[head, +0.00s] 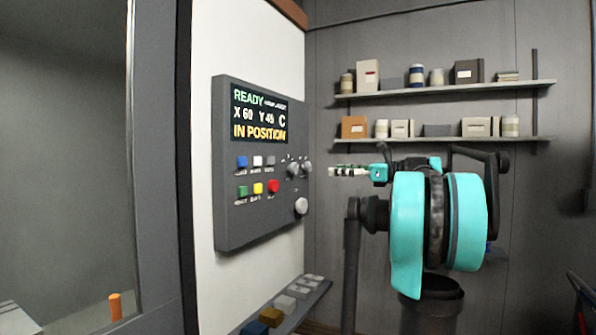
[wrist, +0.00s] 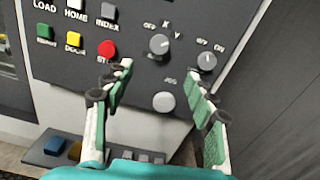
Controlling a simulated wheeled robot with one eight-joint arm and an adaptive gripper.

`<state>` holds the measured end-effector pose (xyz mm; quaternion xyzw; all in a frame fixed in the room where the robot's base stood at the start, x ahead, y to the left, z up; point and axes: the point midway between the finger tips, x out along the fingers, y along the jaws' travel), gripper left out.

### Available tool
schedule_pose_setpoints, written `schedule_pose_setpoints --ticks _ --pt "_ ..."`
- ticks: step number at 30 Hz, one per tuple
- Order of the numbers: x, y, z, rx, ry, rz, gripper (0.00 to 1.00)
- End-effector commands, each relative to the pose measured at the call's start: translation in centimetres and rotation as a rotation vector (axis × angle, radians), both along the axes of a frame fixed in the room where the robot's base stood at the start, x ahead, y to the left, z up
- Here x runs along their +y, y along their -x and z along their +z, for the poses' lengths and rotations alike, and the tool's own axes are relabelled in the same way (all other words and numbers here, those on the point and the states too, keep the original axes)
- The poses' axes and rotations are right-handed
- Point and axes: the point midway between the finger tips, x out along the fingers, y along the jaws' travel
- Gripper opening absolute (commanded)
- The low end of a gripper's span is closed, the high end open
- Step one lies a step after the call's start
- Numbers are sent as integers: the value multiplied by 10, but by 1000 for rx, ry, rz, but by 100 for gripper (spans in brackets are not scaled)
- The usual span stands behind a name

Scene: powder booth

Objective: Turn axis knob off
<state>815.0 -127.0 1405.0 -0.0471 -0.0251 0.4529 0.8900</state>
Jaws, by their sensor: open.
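The axis knob (wrist: 159,44) is a round grey knob on the dark control panel (head: 232,217), with OFF, X and Y marked around it in the wrist view. In the head view it is the left one of two small knobs (head: 292,170). I cannot tell surely which mark it points at. My gripper (wrist: 158,76) is open and empty, its green-and-white fingers spread toward the panel below the axis knob. In the head view my gripper (head: 334,171) is to the right of the panel, apart from the knobs.
An OFF/ON knob (wrist: 206,61) sits right of the axis knob, and a larger pale JOG knob (wrist: 164,102) below. Coloured buttons, including a red one (wrist: 107,50), lie left. A ledge with blocks (head: 291,302) juts out under the panel. Shelves (head: 445,90) line the back wall.

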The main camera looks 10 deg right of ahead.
Motion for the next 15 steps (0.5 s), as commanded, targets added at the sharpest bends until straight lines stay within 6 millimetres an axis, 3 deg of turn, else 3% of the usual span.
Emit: schedule_pose_setpoints --ticks 15 --pt "85 -60 -1 0 3 4 56"
